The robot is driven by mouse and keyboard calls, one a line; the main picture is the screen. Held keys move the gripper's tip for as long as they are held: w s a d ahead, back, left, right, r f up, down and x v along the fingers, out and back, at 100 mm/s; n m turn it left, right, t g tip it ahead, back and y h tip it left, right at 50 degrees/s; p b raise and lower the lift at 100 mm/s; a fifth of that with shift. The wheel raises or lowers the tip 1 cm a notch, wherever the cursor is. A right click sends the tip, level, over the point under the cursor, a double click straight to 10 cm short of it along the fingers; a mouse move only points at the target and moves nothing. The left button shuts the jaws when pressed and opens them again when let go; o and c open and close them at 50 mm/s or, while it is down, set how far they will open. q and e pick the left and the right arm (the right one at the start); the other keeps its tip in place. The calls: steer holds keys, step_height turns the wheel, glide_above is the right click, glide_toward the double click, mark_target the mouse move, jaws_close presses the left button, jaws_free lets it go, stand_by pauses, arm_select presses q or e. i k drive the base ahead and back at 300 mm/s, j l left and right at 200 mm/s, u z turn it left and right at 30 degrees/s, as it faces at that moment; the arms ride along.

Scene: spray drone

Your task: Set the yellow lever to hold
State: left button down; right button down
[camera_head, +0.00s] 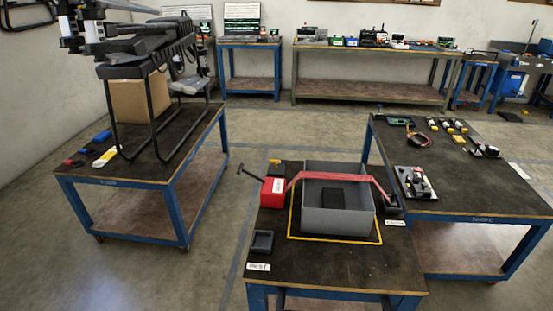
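A small yellow piece (275,161), which may be the yellow lever, shows at the top of a red box (273,193) on the front table. It is too small to tell which way it is set. A black handle (250,173) sticks out to the left of the red box. A red bar (338,176) runs from the red box across a grey bin (330,222) to the right side. Neither of my grippers is in view.
The front table (340,266) also holds a small dark tray (262,242). A large black drone (150,60) stands on the left table (185,150). The right table (480,190) carries small parts. Open floor (285,130) lies behind the front table.

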mark_target(275, 161)
steer(key=i+j+z, duration=0.1)
steer(key=j, duration=0.25)
steer(key=i+j+z, duration=0.15)
steer(key=j, duration=0.25)
steer(key=i+j+z, duration=0.1)
steer(key=j, duration=0.3)
